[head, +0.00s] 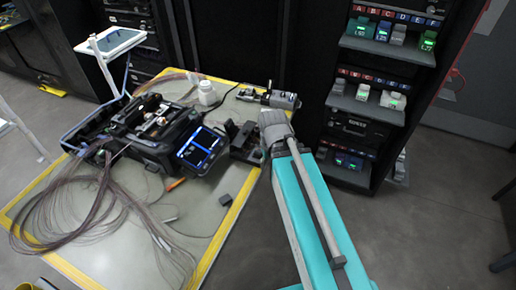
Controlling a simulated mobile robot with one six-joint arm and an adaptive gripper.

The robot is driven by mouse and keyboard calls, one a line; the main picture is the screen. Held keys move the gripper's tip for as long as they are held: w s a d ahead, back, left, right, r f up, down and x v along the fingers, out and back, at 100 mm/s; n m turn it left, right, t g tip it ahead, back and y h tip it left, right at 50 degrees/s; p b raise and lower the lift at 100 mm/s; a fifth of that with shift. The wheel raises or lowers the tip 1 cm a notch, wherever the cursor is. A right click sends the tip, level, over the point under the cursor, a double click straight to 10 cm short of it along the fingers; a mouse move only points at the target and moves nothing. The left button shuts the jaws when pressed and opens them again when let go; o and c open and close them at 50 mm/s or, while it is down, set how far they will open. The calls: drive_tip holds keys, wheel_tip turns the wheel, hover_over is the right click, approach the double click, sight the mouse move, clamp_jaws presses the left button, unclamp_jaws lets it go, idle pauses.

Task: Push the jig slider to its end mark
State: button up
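My gripper (243,140) shows as a dark shape at the end of my teal arm, over the right side of the work table. Its fingers are small and dark against the table, so I cannot tell whether they are open or shut. A grey and black device (270,98) lies at the table's back right edge, just beyond my wrist; it may be the jig, but I cannot make out a slider or an end mark on it. My gripper appears apart from it. My wrist may hide part of the table there.
A black fusion splicer (150,130) with a lit screen (201,148) stands left of my gripper. Coiled fibres (75,215) spread at the left. A white bottle (207,93), an orange item (175,184) and a dark block (225,200) lie nearby. A labelled rack (372,105) stands at the right.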

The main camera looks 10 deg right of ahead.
drive_tip(key=shift+w, duration=0.1)
idle(0.3)
wheel_tip(320, 180, up, 2)
drive_tip(key=n+p, duration=0.2)
drive_tip(key=n, duration=0.9)
hover_over(257, 153)
drive_tip(key=shift+f, duration=0.15)
wheel_tip(257, 153, down, 14)
drive_tip(key=b, duration=1.4)
drive_tip(key=shift+r, duration=0.2)
clamp_jaws()
